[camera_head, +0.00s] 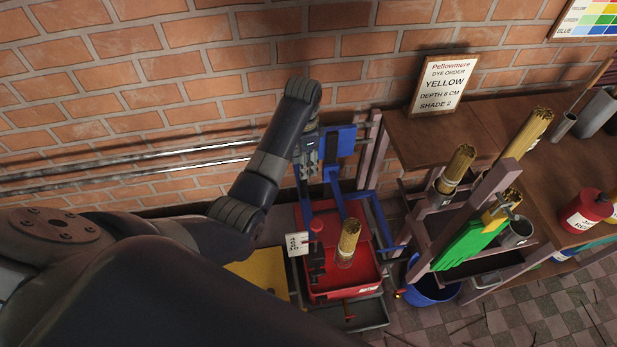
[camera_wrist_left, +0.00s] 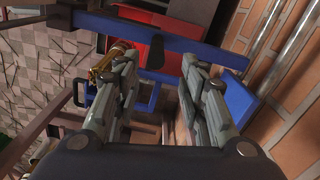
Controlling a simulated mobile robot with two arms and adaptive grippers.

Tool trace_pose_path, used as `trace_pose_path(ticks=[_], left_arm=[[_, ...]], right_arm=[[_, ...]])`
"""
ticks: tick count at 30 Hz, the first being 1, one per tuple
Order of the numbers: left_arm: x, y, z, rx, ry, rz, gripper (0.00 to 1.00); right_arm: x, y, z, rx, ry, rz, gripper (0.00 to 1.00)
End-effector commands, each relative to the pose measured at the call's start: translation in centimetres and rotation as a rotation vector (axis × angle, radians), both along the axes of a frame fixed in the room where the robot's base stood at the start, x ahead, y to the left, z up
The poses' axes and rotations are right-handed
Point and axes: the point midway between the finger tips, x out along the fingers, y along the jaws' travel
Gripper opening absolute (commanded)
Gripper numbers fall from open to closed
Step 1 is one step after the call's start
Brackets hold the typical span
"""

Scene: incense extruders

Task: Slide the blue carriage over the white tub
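The blue carriage (camera_head: 340,141) is a frame with an upright plate and arms, standing by the wall rails at the red tub (camera_head: 358,287). A bundle of yellow-brown sticks (camera_head: 349,238) stands above the red tub. My left gripper (camera_head: 308,160) is beside the plate, on its left. In the left wrist view its fingers (camera_wrist_left: 160,85) are apart, with a blue bar (camera_wrist_left: 165,38) crossing beyond them and a blue plate (camera_wrist_left: 240,102) at right. I cannot tell whether they touch the carriage. I see no white tub; my left arm hides much of the lower left. My right gripper is not in view.
Silver rails (camera_head: 130,164) run along the brick wall to the left. A yellow tub (camera_head: 262,274) sits left of the red one, partly covered by my arm. At right stand a rack with stick bundles (camera_head: 458,165), a green glove (camera_head: 468,243) and a blue bucket (camera_head: 432,290).

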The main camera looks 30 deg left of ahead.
Motion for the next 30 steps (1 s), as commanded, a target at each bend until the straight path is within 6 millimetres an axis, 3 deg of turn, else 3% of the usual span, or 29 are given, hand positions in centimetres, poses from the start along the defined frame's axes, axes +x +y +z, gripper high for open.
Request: trace_pose_path(ticks=[1,4,7,12,15,19,25,30], left_arm=[[-0.1,0.0,-0.5,0.000,0.004,0.000,0.38],[-0.2,0.0,-1.9,-0.001,0.006,0.001,0.38],[-0.2,0.0,-3.9,-0.002,0.007,0.001,0.38],[-0.2,-0.1,-7.1,-0.001,0.005,0.000,0.38],[-0.2,0.0,-8.6,-0.001,0.005,0.000,0.38],[-0.2,0.0,-9.8,-0.001,0.002,0.001,0.38],[-0.2,0.0,-10.6,-0.001,0.001,0.001,0.38],[-0.2,0.0,-10.6,-0.001,0.001,0.001,0.38]], right_arm=[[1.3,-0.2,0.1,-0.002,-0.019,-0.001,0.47],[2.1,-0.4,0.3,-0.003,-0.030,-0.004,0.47],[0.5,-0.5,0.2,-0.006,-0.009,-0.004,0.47],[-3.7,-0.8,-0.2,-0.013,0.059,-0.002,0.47],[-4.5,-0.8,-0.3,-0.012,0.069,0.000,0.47],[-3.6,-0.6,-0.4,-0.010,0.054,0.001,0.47],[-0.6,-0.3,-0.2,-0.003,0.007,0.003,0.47],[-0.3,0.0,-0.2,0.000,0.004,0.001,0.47]])
